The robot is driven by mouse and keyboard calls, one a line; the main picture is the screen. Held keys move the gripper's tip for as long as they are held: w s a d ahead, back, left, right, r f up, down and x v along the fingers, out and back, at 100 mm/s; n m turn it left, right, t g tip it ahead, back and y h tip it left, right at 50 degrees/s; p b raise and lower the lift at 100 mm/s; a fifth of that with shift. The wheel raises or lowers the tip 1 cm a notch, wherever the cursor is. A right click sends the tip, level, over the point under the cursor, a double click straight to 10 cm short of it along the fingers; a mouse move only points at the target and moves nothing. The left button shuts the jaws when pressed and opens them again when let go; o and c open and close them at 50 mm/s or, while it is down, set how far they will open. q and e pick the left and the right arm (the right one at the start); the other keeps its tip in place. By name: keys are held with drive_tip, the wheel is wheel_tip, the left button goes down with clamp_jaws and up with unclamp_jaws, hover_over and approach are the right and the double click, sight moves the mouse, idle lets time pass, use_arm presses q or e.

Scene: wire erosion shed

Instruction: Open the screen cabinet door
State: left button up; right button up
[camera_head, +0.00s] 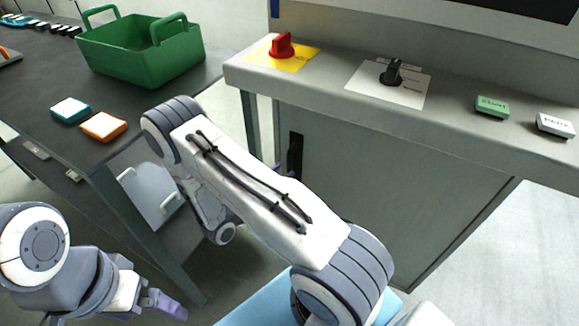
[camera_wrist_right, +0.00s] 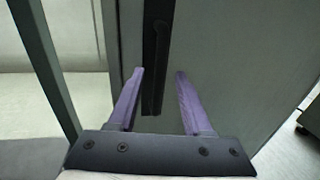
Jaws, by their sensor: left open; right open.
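The screen cabinet door (camera_head: 400,190) is a flat grey panel below the console ledge. It appears closed. Its black vertical handle (camera_head: 295,155) is near the door's left edge, partly hidden by my right arm. In the right wrist view the handle (camera_wrist_right: 155,50) runs down from the top and its lower end shows between the two purple fingers of my right gripper (camera_wrist_right: 160,72). The fingers are apart and not shut on it; I cannot tell the remaining depth. My left gripper (camera_head: 168,304) is open and empty at the lower left.
A dark workbench (camera_head: 40,90) stands left of the cabinet, with a green basket (camera_head: 140,60) and two small blocks. The ledge holds a red knob (camera_head: 283,45), a black knob (camera_head: 391,73), a green START button (camera_head: 492,106) and a white button (camera_head: 556,124). Floor right of the cabinet is clear.

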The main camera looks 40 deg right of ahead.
sight(288, 167)
drive_tip(key=shift+w+d, duration=0.2)
drive_tip(key=shift+d, duration=0.9)
drive_tip(key=shift+w+d, duration=0.2)
drive_tip(key=shift+d, duration=0.85)
clamp_jaws()
